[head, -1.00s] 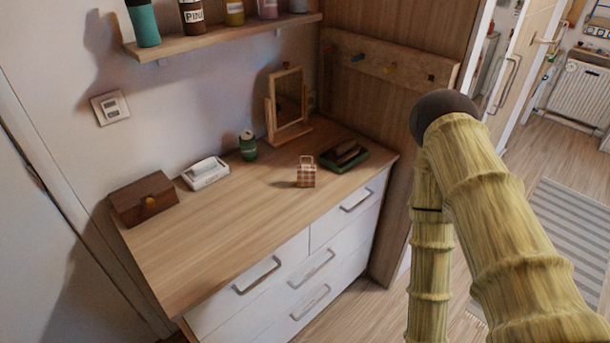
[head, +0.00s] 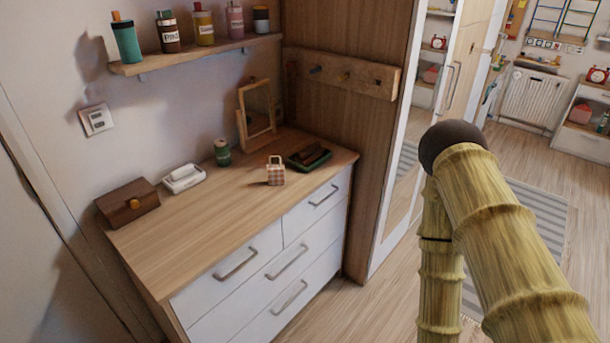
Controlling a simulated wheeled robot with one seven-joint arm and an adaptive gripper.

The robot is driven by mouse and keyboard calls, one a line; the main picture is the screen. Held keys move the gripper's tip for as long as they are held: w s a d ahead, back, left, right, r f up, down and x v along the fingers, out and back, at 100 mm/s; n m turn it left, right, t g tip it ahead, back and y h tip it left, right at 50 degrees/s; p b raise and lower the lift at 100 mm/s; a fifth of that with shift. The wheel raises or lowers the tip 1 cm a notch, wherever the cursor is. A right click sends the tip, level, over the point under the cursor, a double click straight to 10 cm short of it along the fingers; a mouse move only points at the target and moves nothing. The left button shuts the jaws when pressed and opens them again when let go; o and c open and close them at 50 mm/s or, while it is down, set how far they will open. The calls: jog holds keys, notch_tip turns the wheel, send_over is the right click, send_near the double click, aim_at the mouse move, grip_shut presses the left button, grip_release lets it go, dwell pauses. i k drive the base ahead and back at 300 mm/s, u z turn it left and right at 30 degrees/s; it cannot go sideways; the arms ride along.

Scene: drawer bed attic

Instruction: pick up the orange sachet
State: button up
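I cannot make out a plainly orange sachet in the head view. A small checked bag with a handle (head: 276,175) stands on the dresser top (head: 215,222), towards its right side; it looks brown and pale rather than clearly orange. My arm's yellow, bamboo-like links and dark rounded joint fill the right side. My gripper is outside the picture, so its fingers and anything in them are hidden.
The dresser also holds a brown box (head: 128,204), a white case (head: 184,178), a green jar (head: 222,153), a mirror (head: 243,130) and a dark green tray (head: 293,162). A shelf (head: 190,55) with several bottles hangs above. Floor (head: 380,318) is open right of the dresser.

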aim_at(276, 173)
jog(key=z, duration=1)
jog(key=i, duration=0.85)
jog(key=u, duration=1.8)
